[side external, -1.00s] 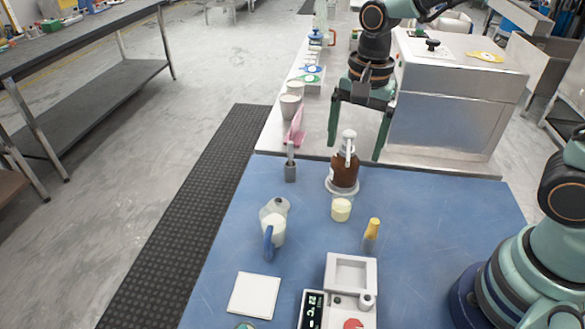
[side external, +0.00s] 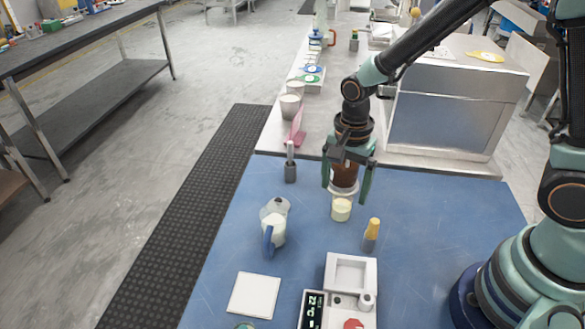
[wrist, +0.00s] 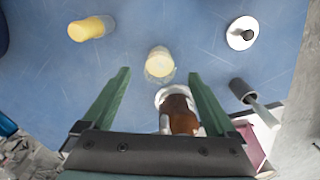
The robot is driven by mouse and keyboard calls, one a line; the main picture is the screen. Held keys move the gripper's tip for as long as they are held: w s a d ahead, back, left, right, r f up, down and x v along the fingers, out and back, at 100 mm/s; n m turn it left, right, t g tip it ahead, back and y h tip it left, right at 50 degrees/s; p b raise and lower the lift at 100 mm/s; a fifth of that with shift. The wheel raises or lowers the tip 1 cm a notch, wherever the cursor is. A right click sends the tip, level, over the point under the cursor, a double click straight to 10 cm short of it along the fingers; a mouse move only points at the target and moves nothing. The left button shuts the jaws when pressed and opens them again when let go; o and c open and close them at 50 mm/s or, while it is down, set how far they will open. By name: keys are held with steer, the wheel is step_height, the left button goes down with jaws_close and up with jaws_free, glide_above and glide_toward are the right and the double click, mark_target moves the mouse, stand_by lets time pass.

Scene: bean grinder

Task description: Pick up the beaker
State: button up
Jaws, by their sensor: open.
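The beaker (side external: 341,209), a small clear cup with pale yellow contents, stands upright on the blue mat. It also shows in the wrist view (wrist: 159,64), just beyond the fingertips and roughly centred between them. My gripper (side external: 345,193) is open and points down, with nothing held. In the side view it overlaps the brown bottle (side external: 345,176), hiding the bottle's top. In the wrist view the bottle (wrist: 180,112) shows between the fingers, nearer the palm than the beaker. I cannot tell whether a finger touches the bottle.
A white jug with a blue handle (side external: 273,228) stands left of the beaker. A yellow-topped item (side external: 372,232) stands to its right. A grey holder (side external: 290,172) is left of the bottle. A white scale-like device (side external: 350,274) and a white square (side external: 254,295) lie nearer the camera.

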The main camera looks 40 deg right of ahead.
mark_target(347, 167)
steer(key=shift+f, duration=1.25)
jaws_close()
steer(key=shift+r, duration=0.2)
steer(key=shift+r, duration=1.1)
step_height(347, 167, up, 4)
steer(key=shift+r, duration=0.2)
steer(key=s+a, duration=1.2)
steer(key=shift+s+a, duration=0.3)
steer(key=shift+s, duration=0.05)
